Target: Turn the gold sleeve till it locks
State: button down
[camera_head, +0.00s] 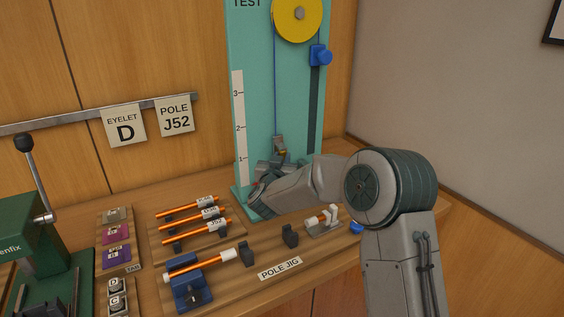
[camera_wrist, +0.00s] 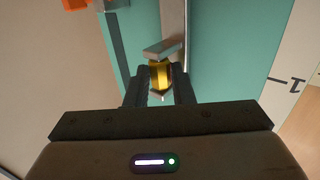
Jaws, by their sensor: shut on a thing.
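The gold sleeve (camera_wrist: 160,74) shows in the wrist view between the two dark fingers of my gripper (camera_wrist: 161,88), which is shut on it. Angled grey metal pieces (camera_wrist: 163,50) lie just above and below the sleeve, and a grey bar runs up from there. In the head view a small grey metal piece (camera_head: 279,144) hangs at the lower end of the blue cord, low on the teal test board (camera_head: 258,120). My gripper (camera_head: 275,164) is at this piece, partly hidden by my own arm. Whether the sleeve is locked cannot be told.
The board carries a yellow wheel (camera_head: 297,18), a blue knob (camera_head: 320,55) and a dark slot. On the bench are orange poles (camera_head: 190,228), a wooden pole jig (camera_head: 240,280) with blocks, colored squares (camera_head: 115,232) and a green press (camera_head: 40,240). A grey wall stands right.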

dwell(0.4)
jog(key=c, duration=1.3)
grip_release()
jog(key=shift+o, duration=0.2)
jog(key=shift+s, duration=0.1)
jog(key=s+a+b, duration=0.1)
jog(key=s+b, duration=0.2)
jog(key=s, duration=1)
jog(key=shift+s+a, duration=0.25)
jog(key=shift+s, duration=0.05)
jog(key=s+d+f+g, duration=0.3)
jog(key=s+d+g, duration=0.4)
jog(key=s+d, duration=0.5)
jog(key=s+d+f+g+y, duration=0.1)
jog(key=s+d+f+g, duration=0.3)
jog(key=s, duration=1.3)
jog(key=d+g, duration=0.4)
jog(key=d, duration=0.3)
jog(key=shift+s+d+n+y, duration=0.3)
jog(key=shift+s+d+n, duration=0.05)
jog(key=shift+n, duration=0.05)
